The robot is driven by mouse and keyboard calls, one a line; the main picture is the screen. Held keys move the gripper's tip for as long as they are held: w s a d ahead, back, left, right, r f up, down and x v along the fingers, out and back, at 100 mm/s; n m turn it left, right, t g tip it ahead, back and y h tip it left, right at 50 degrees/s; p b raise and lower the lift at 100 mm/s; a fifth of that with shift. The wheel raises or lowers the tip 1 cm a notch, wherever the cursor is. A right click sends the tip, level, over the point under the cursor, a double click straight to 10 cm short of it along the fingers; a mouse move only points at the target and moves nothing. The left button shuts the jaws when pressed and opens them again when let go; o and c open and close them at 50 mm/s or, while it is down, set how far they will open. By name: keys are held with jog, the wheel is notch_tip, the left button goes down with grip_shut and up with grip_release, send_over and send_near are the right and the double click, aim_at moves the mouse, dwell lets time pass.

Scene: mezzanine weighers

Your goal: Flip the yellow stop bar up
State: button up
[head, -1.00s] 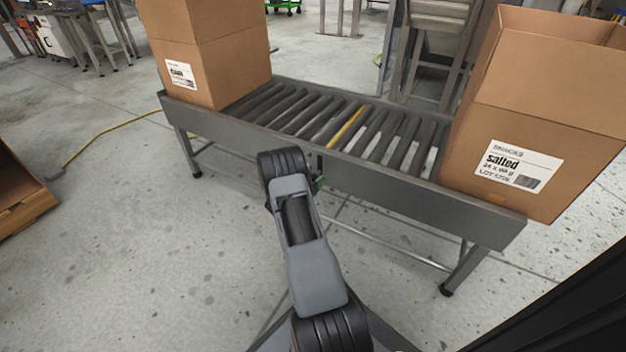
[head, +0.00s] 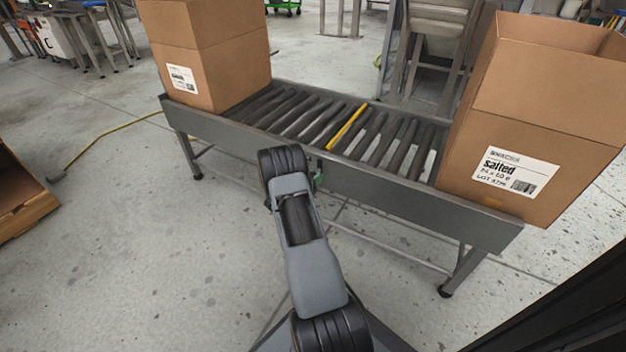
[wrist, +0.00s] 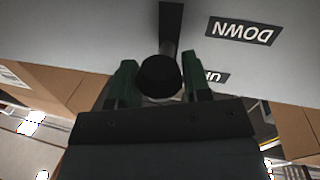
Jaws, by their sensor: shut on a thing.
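The yellow stop bar (head: 346,127) lies across the roller conveyor (head: 420,205), between dark rollers, and appears slightly proud of them. In the wrist view a black round knob (wrist: 160,76) sits in front of a dark slot (wrist: 171,25) in a grey panel. A DOWN label (wrist: 239,31) and a partly hidden UP label (wrist: 211,79) show upside down beside it. My gripper (wrist: 160,88) has its green fingers on both sides of the knob and is shut on it. In the head view my arm hides most of the gripper and the knob; only a bit of green shows.
A tall carton (head: 210,50) stands on the conveyor's left end. An open carton labelled "salted" (head: 545,120) stands on its right end. A yellow cable (head: 110,132) runs over the floor at left, near another brown box (head: 20,205). Steel frames stand behind the conveyor.

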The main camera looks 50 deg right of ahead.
notch_tip(320, 180, up, 4)
jog(key=shift+r+p, duration=0.1)
jog(key=shift+p, duration=0.6)
jog(key=shift+f, duration=0.2)
jog(key=o, duration=0.9)
jog(key=shift+r, duration=0.1)
jog(key=o, duration=0.4)
jog(key=shift+c, duration=0.2)
jog(key=a+p, duration=0.3)
jog(key=a, duration=1)
jog(key=shift+s+a, duration=0.35)
jog(key=shift+a, duration=0.05)
